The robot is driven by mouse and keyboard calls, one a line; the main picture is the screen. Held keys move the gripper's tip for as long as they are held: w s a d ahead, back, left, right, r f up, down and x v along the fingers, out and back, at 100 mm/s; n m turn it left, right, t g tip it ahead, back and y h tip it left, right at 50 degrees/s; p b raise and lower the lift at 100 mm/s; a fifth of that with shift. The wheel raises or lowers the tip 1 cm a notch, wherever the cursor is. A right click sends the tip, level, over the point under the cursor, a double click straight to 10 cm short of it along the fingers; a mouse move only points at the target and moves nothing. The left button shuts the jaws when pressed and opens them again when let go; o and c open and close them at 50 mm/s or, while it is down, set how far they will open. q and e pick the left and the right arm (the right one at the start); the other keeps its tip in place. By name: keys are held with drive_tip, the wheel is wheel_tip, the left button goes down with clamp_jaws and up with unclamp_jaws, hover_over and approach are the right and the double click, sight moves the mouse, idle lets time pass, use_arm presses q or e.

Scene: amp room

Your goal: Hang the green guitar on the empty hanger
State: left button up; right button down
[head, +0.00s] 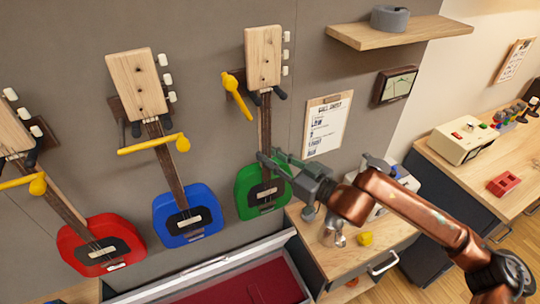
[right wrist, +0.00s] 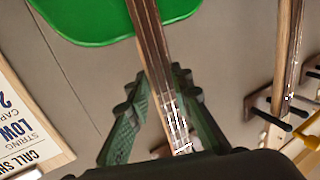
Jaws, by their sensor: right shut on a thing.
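The green guitar (head: 249,192) is upright against the grey wall, right of the blue and red guitars. Its pale headstock (head: 263,55) is above the black hanger prongs (head: 280,93), and its neck appears to be between them. I cannot tell whether its weight is on the prongs. A yellow bar (head: 237,98) beside this hanger points down, left of the neck. My right gripper (head: 270,160) is shut on the neck just above the green body. In the right wrist view, the neck (right wrist: 152,45) is between the fingers (right wrist: 155,85). My left gripper is out of view.
The blue guitar (head: 171,218) and red guitar (head: 75,235) hang with yellow bars across their necks. A clipboard (head: 326,125) is on the wall to the right, under a shelf (head: 395,33). An open red-lined case (head: 285,262) lies below. A wooden cabinet (head: 345,262) stands beside it.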

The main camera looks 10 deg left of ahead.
drive_tip(key=shift+r, duration=0.3)
drive_tip(key=c, duration=1.7)
unclamp_jaws()
drive_tip(key=shift+s+f, duration=0.1)
drive_tip(key=shift+c, duration=0.2)
drive_tip(key=shift+o, duration=0.4)
drive_tip(key=shift+f, duration=0.4)
drive_tip(key=v, duration=1.2)
drive_tip(key=shift+r, duration=0.25)
